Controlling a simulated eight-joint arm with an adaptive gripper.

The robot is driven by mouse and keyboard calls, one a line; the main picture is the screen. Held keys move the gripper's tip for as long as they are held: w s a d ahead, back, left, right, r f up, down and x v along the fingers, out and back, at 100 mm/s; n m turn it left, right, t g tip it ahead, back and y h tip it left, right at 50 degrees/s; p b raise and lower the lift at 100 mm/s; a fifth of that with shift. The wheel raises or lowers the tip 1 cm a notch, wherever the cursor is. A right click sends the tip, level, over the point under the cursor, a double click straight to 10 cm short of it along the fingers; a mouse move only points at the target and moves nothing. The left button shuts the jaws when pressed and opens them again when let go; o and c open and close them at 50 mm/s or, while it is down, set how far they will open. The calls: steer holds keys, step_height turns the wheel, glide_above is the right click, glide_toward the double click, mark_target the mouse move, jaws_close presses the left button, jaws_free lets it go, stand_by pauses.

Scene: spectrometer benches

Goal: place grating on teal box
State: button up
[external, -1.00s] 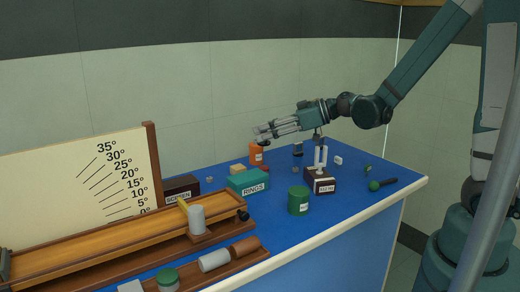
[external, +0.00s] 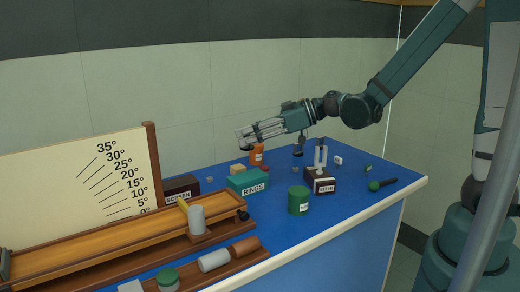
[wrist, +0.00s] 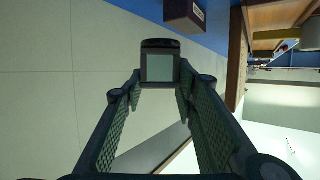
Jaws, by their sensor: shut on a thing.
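My gripper (external: 246,138) is shut on the grating (wrist: 158,66), a small dark-framed square with a pale pane, held between the fingertips in the wrist view. In the external view the grating is too small to make out clearly at the fingertips. The teal box (external: 248,182), labelled RINGS, sits on the blue table. My gripper is held in the air above the table, higher in the picture than the box and apart from it. The teal box does not show in the wrist view.
A wooden track (external: 110,235) lies in front.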

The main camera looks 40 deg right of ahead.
mark_target(245, 150)
steer(key=shift+f, duration=0.15)
steer(key=shift+f+b, duration=0.9)
steer(key=shift+f, duration=1.9)
steer(key=shift+f+b, duration=0.7)
steer(key=shift+f, duration=1.4)
steer(key=shift+f, duration=0.1)
steer(key=o, duration=0.5)
steer(key=shift+c, duration=0.2)
steer(key=o, duration=0.4)
